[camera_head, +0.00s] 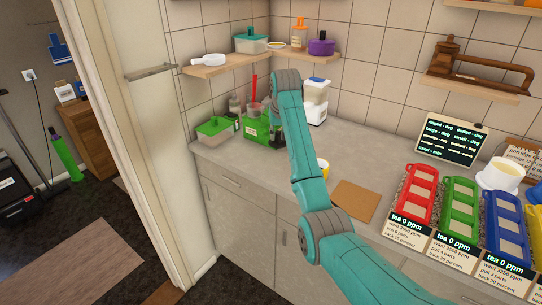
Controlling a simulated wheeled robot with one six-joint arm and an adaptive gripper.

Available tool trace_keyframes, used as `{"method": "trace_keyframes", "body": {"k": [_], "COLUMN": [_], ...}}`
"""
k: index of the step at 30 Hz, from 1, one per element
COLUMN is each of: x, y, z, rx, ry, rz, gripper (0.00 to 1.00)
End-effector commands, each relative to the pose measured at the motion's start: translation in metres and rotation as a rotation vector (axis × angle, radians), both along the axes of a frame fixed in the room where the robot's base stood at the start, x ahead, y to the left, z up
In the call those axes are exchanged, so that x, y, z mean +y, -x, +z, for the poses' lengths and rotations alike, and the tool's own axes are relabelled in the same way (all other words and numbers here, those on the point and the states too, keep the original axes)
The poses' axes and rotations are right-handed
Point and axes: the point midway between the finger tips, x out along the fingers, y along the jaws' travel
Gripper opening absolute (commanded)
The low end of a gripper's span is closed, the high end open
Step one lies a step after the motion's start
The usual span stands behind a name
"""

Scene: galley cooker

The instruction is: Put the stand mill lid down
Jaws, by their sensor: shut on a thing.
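My gripper (277,128) is at the far end of my teal arm, over the back left of the counter. Only a dark part of it shows, beside the green box (257,132). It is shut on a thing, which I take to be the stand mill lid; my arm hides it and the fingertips. A white appliance (315,103), possibly the stand mill, stands just right of my wrist against the back wall. I cannot tell whether its lid is off, or whether my gripper touches the green box.
A yellow-and-white cup (322,168) is partly behind my arm. A brown board (355,200) lies right of my arm. Red (418,193), green and blue trays line the right. Bare counter (375,155) lies behind the board.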

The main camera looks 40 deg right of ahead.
Motion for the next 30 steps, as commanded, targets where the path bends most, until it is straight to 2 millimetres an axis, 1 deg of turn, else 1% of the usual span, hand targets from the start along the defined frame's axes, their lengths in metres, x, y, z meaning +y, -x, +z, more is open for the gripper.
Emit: {"method": "trace_keyframes", "body": {"k": [5,8,12,14,20,25,27,30], "x": [0.0,0.0,0.001,0.001,0.0,0.001,0.0,0.0], "y": [0.0,0.001,0.001,0.001,0.0,0.001,0.0,0.0], "z": [-0.009,-0.022,-0.047,-0.056,-0.072,-0.095,-0.1,-0.101], "rx": [0.002,0.003,0.003,0.003,0.001,0.003,0.001,-0.001], "ry": [-0.001,-0.001,-0.001,-0.001,0.0,-0.001,0.0,0.0], "rz": [0.0,0.0,0.001,0.001,0.001,0.001,0.001,0.0], "gripper": [0.02,0.02,0.02,0.02,0.02,0.02,0.02,0.02]}}
